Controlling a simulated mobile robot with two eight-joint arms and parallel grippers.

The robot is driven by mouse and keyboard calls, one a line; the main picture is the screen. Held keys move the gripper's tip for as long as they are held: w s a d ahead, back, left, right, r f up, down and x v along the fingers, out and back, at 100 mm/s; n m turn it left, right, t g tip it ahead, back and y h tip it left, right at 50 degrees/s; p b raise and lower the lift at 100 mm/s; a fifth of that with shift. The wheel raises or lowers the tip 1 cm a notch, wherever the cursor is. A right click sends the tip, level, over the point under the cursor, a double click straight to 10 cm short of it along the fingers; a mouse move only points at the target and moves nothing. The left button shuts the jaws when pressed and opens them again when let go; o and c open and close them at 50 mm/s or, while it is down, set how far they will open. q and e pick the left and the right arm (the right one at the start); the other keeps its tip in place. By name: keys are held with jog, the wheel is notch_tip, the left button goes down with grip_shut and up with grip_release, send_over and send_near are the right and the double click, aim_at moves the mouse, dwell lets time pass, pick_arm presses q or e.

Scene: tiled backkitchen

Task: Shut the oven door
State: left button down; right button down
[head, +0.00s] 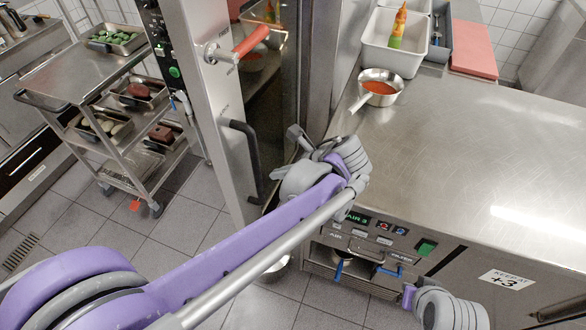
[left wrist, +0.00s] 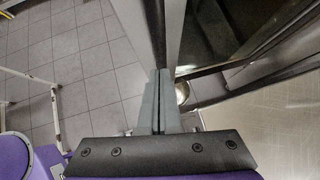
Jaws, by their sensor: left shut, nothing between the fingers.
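The oven door (head: 219,100) is a tall steel frame with dark glass on its right side and a black upright handle (head: 244,155). The control panel (head: 160,45) stands behind it on the left. I cannot tell how far the door stands from its frame. My left gripper (head: 270,202) reaches across to the lower part of the door, near the handle, partly hidden behind its own wrist. In the left wrist view its fingers (left wrist: 160,98) are shut, empty and pointing down beside an upright bar; touching or apart, I cannot tell. My right gripper's fingers do not show.
A steel counter (head: 470,140) to the right holds a saucepan (head: 379,88) of red sauce, a white tub (head: 393,50) and a red board (head: 472,49). A trolley (head: 90,75) with food trays stands at left.

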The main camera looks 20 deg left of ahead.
aim_at(259, 168)
pick_arm(q)
jog(key=shift+w+a+r, duration=0.1)
jog(key=shift+w+a, duration=0.2)
jog(key=shift+a, duration=0.6)
jog(key=shift+w+a, duration=0.25)
jog(key=shift+a, duration=0.6)
